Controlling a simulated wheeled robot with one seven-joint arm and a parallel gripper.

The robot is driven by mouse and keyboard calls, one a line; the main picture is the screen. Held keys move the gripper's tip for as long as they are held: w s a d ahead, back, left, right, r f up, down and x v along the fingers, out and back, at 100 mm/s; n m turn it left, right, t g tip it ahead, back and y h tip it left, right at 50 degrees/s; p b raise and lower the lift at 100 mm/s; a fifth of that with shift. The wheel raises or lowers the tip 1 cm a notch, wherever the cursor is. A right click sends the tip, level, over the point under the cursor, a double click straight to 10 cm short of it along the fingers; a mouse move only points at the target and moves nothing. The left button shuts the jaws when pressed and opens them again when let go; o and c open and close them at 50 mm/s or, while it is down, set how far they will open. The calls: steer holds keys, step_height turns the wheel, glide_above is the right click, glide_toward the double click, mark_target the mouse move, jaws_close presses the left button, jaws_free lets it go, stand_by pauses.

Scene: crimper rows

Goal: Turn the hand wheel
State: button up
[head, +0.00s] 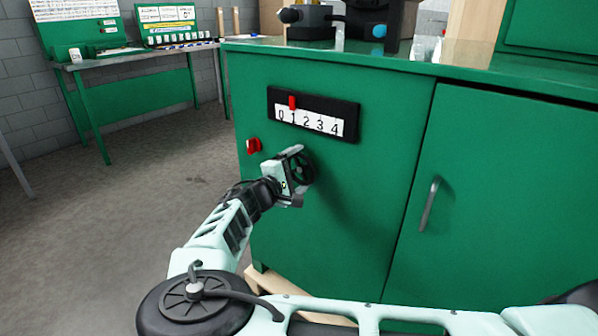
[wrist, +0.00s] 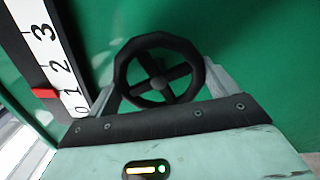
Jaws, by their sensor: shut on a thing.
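The hand wheel (head: 302,167) is a small black spoked wheel on the front of the green cabinet, below the number scale. It also shows in the wrist view (wrist: 159,84), with its hub and spokes facing me. My gripper (head: 297,168) is at the wheel, and in the wrist view its two fingers (wrist: 160,88) are on either side of the rim, shut on it. The number scale (head: 311,120) is a white strip in a black frame reading 0 to 4. Its red pointer (head: 292,102) is between 0 and 1, close to 1.
A red switch (head: 254,145) is on the cabinet left of the wheel. A cabinet door with a metal handle (head: 430,204) is to the right. Machines stand on the green top (head: 400,62). A bench (head: 135,54) is at the back left, with open floor before it.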

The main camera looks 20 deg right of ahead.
steer(key=shift+f, duration=0.1)
stand_by(0.3)
steer(key=o, duration=0.8)
steer(key=shift+s+a, duration=0.1)
steer(key=shift+a, duration=0.05)
steer(key=p+v, duration=0.1)
steer(key=v, duration=1.6)
